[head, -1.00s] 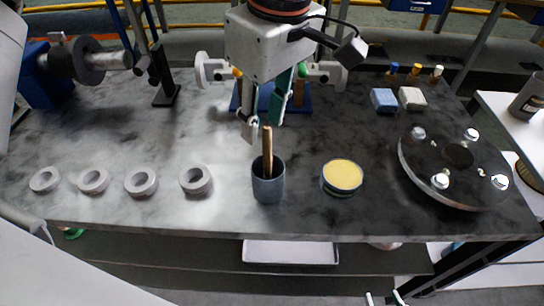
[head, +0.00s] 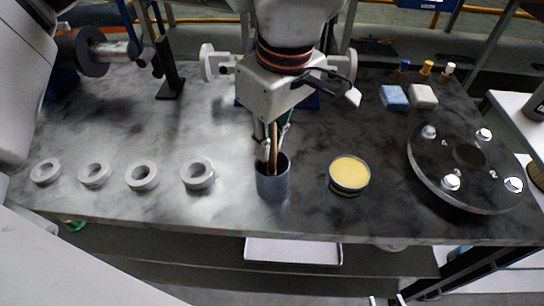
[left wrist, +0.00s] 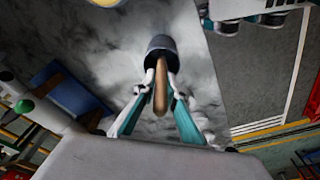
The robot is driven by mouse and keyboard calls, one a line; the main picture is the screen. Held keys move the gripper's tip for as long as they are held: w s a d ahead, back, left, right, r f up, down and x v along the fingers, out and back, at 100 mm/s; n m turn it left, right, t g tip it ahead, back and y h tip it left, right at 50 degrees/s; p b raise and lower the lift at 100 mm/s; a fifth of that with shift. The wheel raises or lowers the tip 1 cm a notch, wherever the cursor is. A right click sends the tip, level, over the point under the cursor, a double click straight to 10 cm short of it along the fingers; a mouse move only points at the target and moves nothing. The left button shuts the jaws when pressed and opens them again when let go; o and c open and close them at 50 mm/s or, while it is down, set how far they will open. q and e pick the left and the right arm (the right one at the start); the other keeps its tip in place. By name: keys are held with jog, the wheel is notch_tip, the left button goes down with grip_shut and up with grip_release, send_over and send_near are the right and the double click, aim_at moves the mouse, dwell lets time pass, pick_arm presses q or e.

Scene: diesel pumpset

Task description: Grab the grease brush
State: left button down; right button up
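The grease brush shows as a wooden handle (head: 274,146) standing in a dark grey cup (head: 273,182) near the table's front edge. Its lower end is hidden in the cup. My left gripper (head: 272,150) points down over the cup, with a finger on each side of the handle. In the left wrist view the handle (left wrist: 160,88) lies between the two fingertips (left wrist: 160,84), which look apart from it, and the cup (left wrist: 161,46) is just beyond. My right gripper (head: 387,300) barely shows at the bottom edge; its two pale fingertips stand apart, with nothing seen between them.
A round tin of yellow grease (head: 349,173) stands right of the cup. Several grey rings (head: 142,176) lie to its left. A black flange disc (head: 466,190) with bolts is at the right. Blue and white blocks (head: 394,97) and small bottles (head: 427,68) are behind. A white tray (head: 293,250) sits below.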

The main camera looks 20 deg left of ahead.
pick_arm(q)
jog(key=shift+r, duration=0.1)
dwell(0.3)
jog(key=shift+r, duration=0.65)
notch_tip(320, 180, up, 18)
jog(key=p, duration=0.4)
jog(key=shift+r, duration=0.25)
jog(key=shift+a, duration=0.1)
